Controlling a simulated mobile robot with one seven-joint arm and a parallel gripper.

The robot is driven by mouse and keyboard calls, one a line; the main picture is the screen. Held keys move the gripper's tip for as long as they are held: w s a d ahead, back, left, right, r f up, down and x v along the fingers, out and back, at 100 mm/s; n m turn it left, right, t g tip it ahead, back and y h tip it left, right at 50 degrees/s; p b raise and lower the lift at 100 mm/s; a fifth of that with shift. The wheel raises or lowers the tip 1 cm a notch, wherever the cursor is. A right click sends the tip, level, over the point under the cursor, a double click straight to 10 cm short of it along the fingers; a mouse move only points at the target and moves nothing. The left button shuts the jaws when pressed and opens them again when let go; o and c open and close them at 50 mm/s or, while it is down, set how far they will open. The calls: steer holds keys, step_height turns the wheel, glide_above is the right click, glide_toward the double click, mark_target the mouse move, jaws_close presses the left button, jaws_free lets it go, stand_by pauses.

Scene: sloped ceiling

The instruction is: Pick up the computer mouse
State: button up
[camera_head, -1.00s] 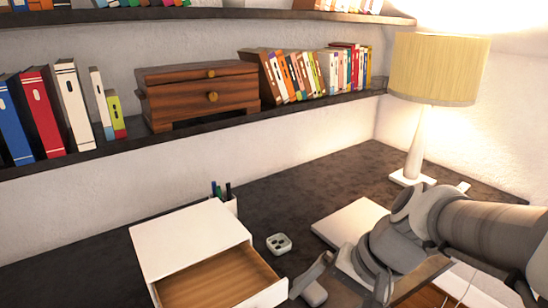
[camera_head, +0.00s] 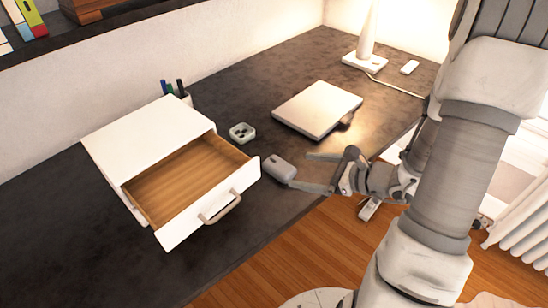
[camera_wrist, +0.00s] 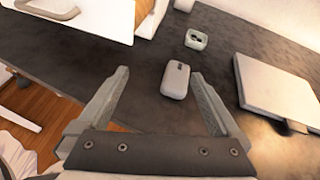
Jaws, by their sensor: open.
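The grey computer mouse (camera_head: 279,169) lies on the dark desk, just right of the open drawer's front corner and near the desk's front edge. My gripper (camera_head: 300,170) is open and empty, low over the desk, its fingertips pointing at the mouse. One fingertip looks very close to the mouse in the head view; I cannot tell whether they touch. In the wrist view the mouse (camera_wrist: 175,80) shows whole, ahead of my gripper (camera_wrist: 160,73) and between the lines of the two fingers, nearer the right one.
A white drawer box (camera_head: 150,140) with its drawer pulled out stands left of the mouse. A small pale square dish (camera_head: 242,132) and a closed laptop-like slab (camera_head: 318,108) lie behind. A lamp base (camera_head: 365,62) stands far back. Bare desk lies in front of the drawer.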

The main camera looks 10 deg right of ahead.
steer(key=d+f+m, duration=0.1)
steer(key=d+f+m+t+h, duration=0.1)
steer(key=d+f+m, duration=0.1)
steer(key=shift+w+d+f, duration=0.1)
steer(key=shift+w+f, duration=0.1)
steer(key=shift+f, duration=0.05)
steer(key=b, duration=0.1)
glide_toward(276, 163)
steer(key=shift+t, duration=0.3)
steer(key=x, duration=0.5)
steer(key=shift+s+a+f, duration=0.1)
steer(key=shift+a+f, duration=0.15)
steer(key=shift+a, duration=0.15)
steer(key=shift+h, duration=0.3)
steer(key=shift+b+x, duration=0.4)
steer(key=shift+x, duration=2.5)
steer(key=shift+d, duration=0.2)
steer(key=c, duration=1.3)
